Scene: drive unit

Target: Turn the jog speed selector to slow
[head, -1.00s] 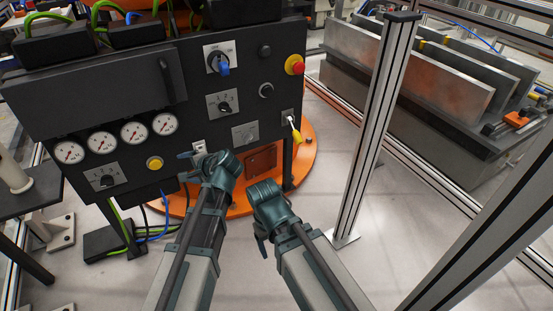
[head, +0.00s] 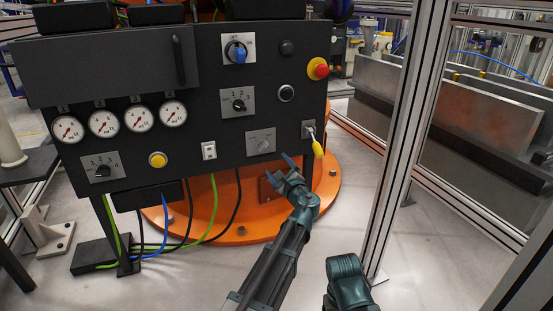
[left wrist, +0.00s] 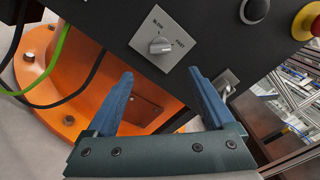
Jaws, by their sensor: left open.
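The jog speed selector is a small grey knob (head: 262,145) on a square grey plate low on the black control panel. In the left wrist view the knob (left wrist: 160,46) sits on its tilted plate, with labels that seem to read SLOW and FAST. Its ridge lies roughly level there; I cannot tell which label it points to. My left gripper (head: 289,160) is open and empty, just below and right of the selector, apart from it. Its blue fingers (left wrist: 160,76) point towards the plate. My right gripper (head: 346,275) is low in the head view, its fingers not clear.
A key switch with a yellow tag (head: 317,147) hangs right of the selector. A white rocker switch (head: 209,150) is to its left, a numbered selector (head: 239,105) above. A red emergency button (head: 317,68) is at upper right. A metal post (head: 405,140) stands at right.

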